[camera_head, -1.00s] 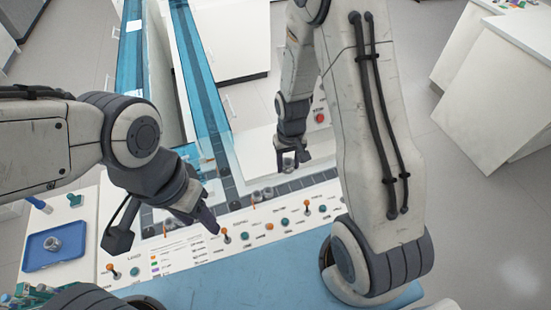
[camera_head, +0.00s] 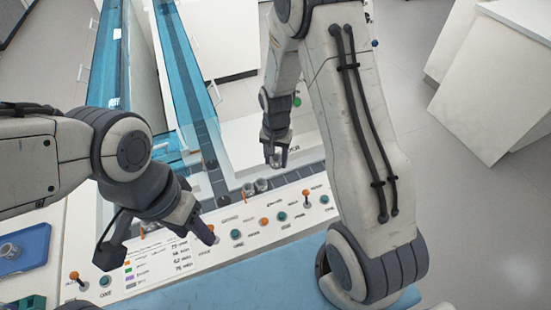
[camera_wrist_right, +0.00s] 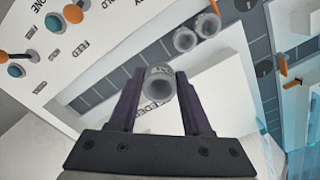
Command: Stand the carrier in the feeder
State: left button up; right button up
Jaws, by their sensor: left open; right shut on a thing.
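My right gripper (camera_head: 276,158) is shut on a grey, hollow cylindrical carrier. The held carrier (camera_wrist_right: 160,82) shows between the fingertips in the right wrist view, its open end facing that camera. Two similar grey cylinders (camera_wrist_right: 197,32) stand side by side near the panel edge; they also show in the head view (camera_head: 255,187), below the right gripper. I cannot tell for certain which part is the feeder; a FEED label is printed on the white panel (camera_wrist_right: 102,32). My left gripper (camera_head: 205,232) is open and empty over the control panel. Another grey cylinder (camera_head: 10,251) lies in the blue tray.
The blue tray (camera_head: 34,262) is at the left edge. The control panel (camera_head: 245,248) has several orange-tipped levers and teal buttons. Blue transparent tube tracks (camera_head: 107,60) run away at the back. A green disc (camera_head: 297,102) shows beside my right arm.

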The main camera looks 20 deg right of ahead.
jog(key=b, duration=0.5)
send_over(276, 185)
jog(key=f, duration=0.5)
jog(key=shift+w+f, duration=0.2)
jog(key=shift+f, duration=0.15)
jog(key=shift+f+b, duration=0.6)
jog(key=shift+f, duration=0.85)
jog(key=shift+s+f, duration=0.1)
jog(key=shift+s+f, duration=0.1)
jog(key=shift+f, duration=0.55)
